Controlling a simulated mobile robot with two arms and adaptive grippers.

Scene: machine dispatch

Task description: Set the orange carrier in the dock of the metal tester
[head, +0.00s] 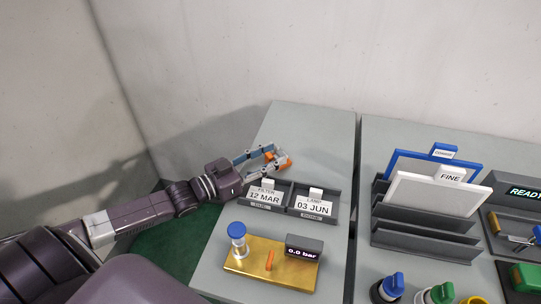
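My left gripper (262,157) is above the far left part of the grey bench, just behind the date-card trays. A small orange and whitish piece shows between and at its fingertips; it looks like the orange carrier (285,161), held clear of the trays. The fingers hide part of it. A brass-coloured metal unit with a "0.0 bar" display (304,250), an orange lever and a blue-topped cylinder (237,238) lies at the near left; it may be the metal tester. I cannot make out its dock. My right gripper is not in view.
Two dark trays with cards "12 MAR" (265,195) and "03 JUN" (314,205) stand between gripper and brass unit. A dark rack (425,240) holds blue and white panels. A "READY" unit (524,192) is cut off at right. Coloured knobs stand in front.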

